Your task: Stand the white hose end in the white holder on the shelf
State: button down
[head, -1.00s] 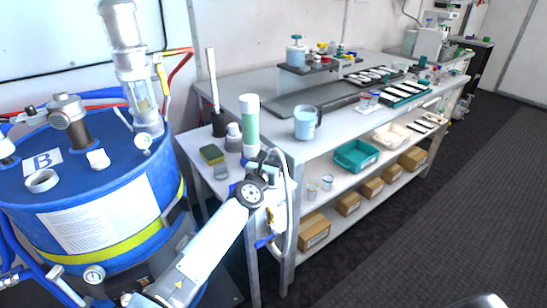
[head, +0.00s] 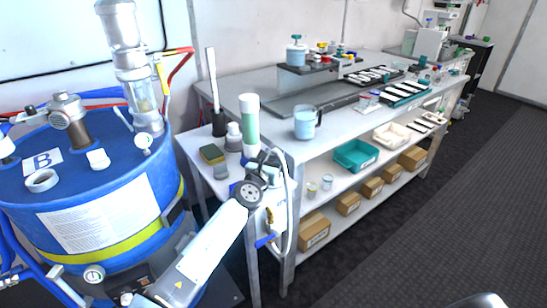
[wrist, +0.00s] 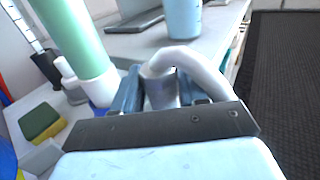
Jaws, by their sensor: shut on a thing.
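My gripper (wrist: 158,88) is shut on the white hose end (wrist: 160,92), which sits between the two blue fingers. The white hose (wrist: 200,68) bends over to the right from it. In the head view my gripper (head: 264,168) is at the front right corner of the small side shelf (head: 205,175), and the hose (head: 291,205) hangs down in a loop beside the shelf leg. The white holder cannot be made out for certain; a white cup-like base (wrist: 101,92) shows left of my fingers, below a green-and-white cylinder (wrist: 75,38).
The green-and-white cylinder (head: 250,125) stands close behind my gripper. A sponge (head: 212,154), small grey-white bottles (head: 233,138) and a brush in a dark pot (head: 218,122) crowd the shelf. A blue jug (head: 305,122) stands on the bench edge. The blue drum (head: 90,190) is left.

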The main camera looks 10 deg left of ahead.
jog(key=shift+f, duration=0.35)
jog(key=c, duration=0.9)
grip_release()
jog(key=s+a, duration=0.1)
jog(key=s, duration=1)
jog(key=shift+a, duration=0.2)
jog(key=shift+w, duration=0.1)
